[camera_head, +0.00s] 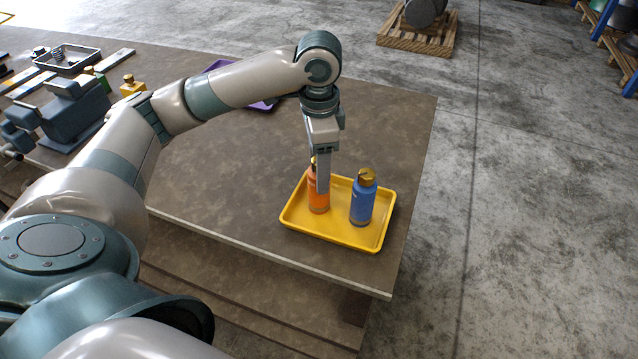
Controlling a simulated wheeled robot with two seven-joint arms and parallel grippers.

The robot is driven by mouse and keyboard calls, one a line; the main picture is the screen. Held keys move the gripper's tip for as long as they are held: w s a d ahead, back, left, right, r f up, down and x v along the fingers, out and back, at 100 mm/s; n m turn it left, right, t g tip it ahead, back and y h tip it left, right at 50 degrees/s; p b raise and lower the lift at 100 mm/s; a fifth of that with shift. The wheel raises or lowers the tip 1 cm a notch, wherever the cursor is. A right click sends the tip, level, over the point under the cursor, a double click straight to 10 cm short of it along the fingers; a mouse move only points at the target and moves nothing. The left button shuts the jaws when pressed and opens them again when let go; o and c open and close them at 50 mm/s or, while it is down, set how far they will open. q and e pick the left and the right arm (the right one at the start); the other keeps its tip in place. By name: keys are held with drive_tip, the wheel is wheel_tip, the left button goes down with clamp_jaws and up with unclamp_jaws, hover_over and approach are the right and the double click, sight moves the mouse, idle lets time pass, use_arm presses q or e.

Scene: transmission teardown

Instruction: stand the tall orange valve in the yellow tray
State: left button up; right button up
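The tall orange valve (318,203) stands upright in the left part of the yellow tray (338,237). A bit of its brass top shows beside the finger. My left gripper (322,180) points straight down at the valve, and one long grey finger covers part of its upper body. The other finger is hidden, so I cannot tell whether the gripper grips the valve or is open around it. My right gripper is not in view.
A blue valve (362,204) with a brass top stands in the tray, close right of the orange one. The tray lies near the table's right front corner. A purple tray (262,105) is partly behind my arm. A vise (75,115) and a grey basket (68,60) are at left.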

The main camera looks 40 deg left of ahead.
use_arm(q)
drive_tip(key=shift+r+b, duration=0.35)
drive_tip(key=shift+r, duration=2.15)
drive_tip(key=shift+r, duration=0.1)
